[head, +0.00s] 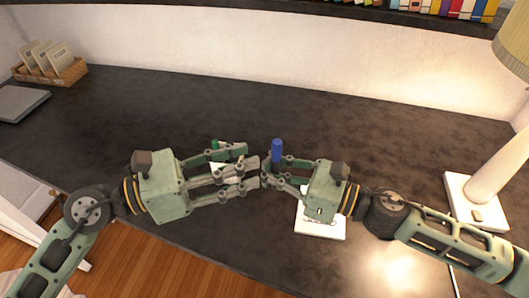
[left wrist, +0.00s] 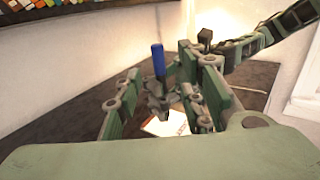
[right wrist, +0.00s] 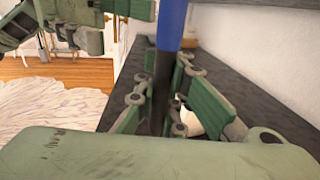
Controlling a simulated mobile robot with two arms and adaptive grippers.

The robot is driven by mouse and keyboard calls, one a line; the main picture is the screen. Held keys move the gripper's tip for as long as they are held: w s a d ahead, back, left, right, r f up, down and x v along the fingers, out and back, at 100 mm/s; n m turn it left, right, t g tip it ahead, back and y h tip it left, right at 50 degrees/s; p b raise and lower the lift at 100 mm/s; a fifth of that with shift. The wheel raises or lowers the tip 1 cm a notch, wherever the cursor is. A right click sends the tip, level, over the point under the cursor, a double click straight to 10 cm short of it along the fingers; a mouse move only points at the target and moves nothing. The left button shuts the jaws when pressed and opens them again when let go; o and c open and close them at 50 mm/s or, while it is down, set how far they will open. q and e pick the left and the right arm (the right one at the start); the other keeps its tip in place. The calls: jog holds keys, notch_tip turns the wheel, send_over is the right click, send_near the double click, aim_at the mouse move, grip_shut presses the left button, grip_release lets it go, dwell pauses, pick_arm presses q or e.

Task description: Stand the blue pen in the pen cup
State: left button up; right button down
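The blue pen (head: 277,152) stands nearly upright in the fingers of my right gripper (head: 266,172), its blue part up. It also shows in the left wrist view (left wrist: 158,60) and close up in the right wrist view (right wrist: 171,25), where its lower part is dark. My left gripper (head: 255,171) is open, its fingers pointing at the right gripper and the pen. A small white thing (head: 217,166) shows between the left fingers, mostly hidden, with a green tip (head: 215,144) beside it. I cannot tell whether it is the pen cup.
A white pad (head: 320,229) lies under my right gripper. A lamp (head: 475,205) stands at the right. A basket (head: 72,73) with packets and a grey flat object (head: 20,102) are at the far left. The back of the dark desk (head: 150,100) is clear.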

aim_at(277, 143)
pick_arm(q)
jog(key=x, duration=0.5)
jog(key=shift+w+d, duration=0.1)
jog(key=shift+d, duration=0.2)
grip_shut()
pick_arm(e)
jog(key=c, duration=1.8)
grip_release()
jog(key=shift+o, duration=0.2)
